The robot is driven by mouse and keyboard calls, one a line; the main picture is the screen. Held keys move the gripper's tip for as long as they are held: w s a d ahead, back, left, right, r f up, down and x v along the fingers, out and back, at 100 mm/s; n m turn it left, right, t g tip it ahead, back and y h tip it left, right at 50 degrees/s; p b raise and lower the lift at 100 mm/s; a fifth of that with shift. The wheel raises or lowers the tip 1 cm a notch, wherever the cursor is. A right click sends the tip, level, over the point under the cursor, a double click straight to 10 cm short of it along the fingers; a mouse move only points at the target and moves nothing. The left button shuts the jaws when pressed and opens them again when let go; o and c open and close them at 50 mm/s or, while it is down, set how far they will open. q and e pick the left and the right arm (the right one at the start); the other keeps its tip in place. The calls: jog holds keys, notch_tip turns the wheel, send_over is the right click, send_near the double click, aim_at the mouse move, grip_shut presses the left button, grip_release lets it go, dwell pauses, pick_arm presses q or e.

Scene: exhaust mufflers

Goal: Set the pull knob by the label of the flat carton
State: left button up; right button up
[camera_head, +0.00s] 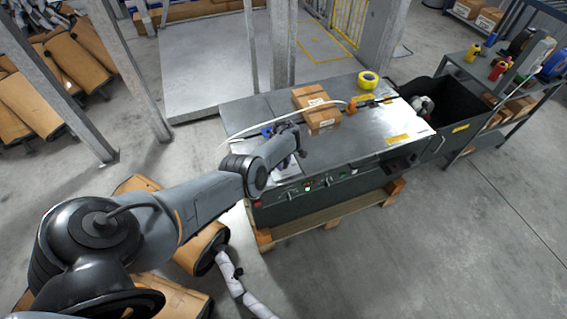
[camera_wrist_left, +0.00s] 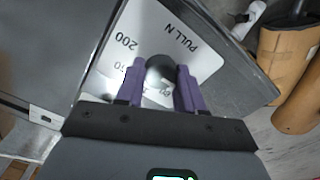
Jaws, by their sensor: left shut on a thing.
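The black round pull knob (camera_wrist_left: 160,70) sits in front of a white printed plate (camera_wrist_left: 190,50), which reads "PULL N" and "200", with other marks partly hidden. The purple fingers of my left gripper (camera_wrist_left: 160,82) are shut on the knob, one on each side. In the head view my left gripper (camera_head: 286,140) is at the left end of the machine top, and the knob is hidden there. The flat carton (camera_head: 314,98) lies on the machine top, just right of the gripper. Its white label is too small to read. My right gripper is not in view.
A yellow tape roll (camera_head: 368,79) and an orange fitting (camera_head: 351,106) are near the carton. A pale curved hose or cable (camera_head: 255,122) arcs over the machine top. A black bin (camera_head: 450,103) stands at the right. The right part of the machine top (camera_head: 375,130) is mostly clear.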

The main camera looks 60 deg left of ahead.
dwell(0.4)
pick_arm(q)
jog(key=o, duration=1)
jog(key=shift+o, duration=0.2)
notch_tip(320, 180, up, 11)
jog(key=p, duration=0.6)
jog(key=shift+f, duration=0.15)
jog(key=shift+a, duration=0.1)
